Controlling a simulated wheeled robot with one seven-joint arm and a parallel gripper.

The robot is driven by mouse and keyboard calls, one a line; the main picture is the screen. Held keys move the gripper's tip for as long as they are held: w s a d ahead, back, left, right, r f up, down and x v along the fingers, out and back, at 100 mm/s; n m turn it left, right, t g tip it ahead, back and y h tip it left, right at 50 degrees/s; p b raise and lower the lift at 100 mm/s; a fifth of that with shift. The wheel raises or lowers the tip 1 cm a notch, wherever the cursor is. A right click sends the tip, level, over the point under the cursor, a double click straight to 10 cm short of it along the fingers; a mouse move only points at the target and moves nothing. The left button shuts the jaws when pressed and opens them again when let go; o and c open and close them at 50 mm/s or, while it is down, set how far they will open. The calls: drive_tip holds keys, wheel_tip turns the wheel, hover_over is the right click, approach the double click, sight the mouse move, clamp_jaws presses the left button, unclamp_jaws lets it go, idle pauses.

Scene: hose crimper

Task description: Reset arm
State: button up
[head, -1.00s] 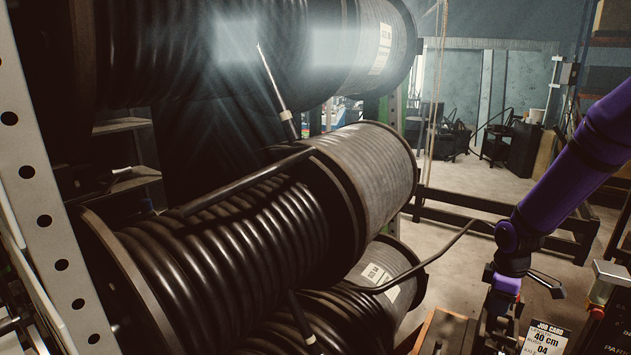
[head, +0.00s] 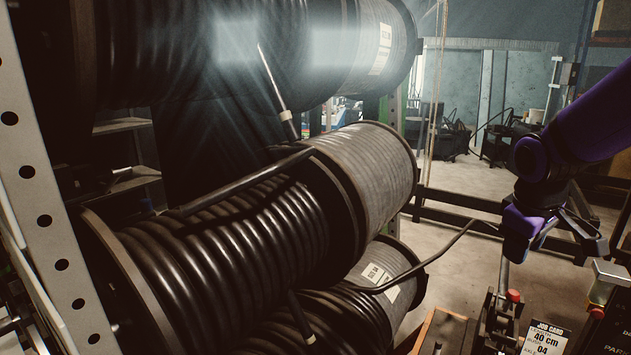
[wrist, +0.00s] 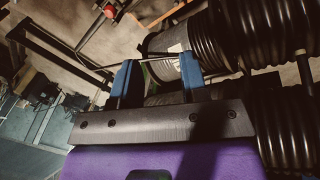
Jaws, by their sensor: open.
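My purple arm comes in from the right edge of the head view. It bends down at the wrist above the job card, and the purple body of my gripper (head: 524,222) hangs there; its fingertips are hard to make out in that view. In the wrist view my gripper (wrist: 157,72) has its two blue fingers apart, with nothing held between them. A reel and a thin dark hose show beyond the fingers; I cannot tell their distance.
Stacked hose reels (head: 365,175) fill the left and middle, beside a perforated rack post (head: 40,190). A loose hose end (head: 445,250) sticks out from the lower reel towards my gripper. A job card (head: 546,338) and a red-topped fixture (head: 513,296) stand below my gripper.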

drive_tip(key=s+a+r+m+t+y, duration=0.1)
drive_tip(key=s+a+r+m, duration=0.1)
drive_tip(key=s+r, duration=0.3)
drive_tip(key=s+a+r+m+t+y, duration=0.1)
drive_tip(key=s+a+r+m+t, duration=0.1)
drive_tip(key=s, duration=1)
wheel_tip(320, 180, up, 3)
drive_tip(key=shift+s+a+f+m, duration=0.1)
drive_tip(key=shift+s+a+m, duration=0.1)
drive_tip(key=shift+a+m, duration=0.75)
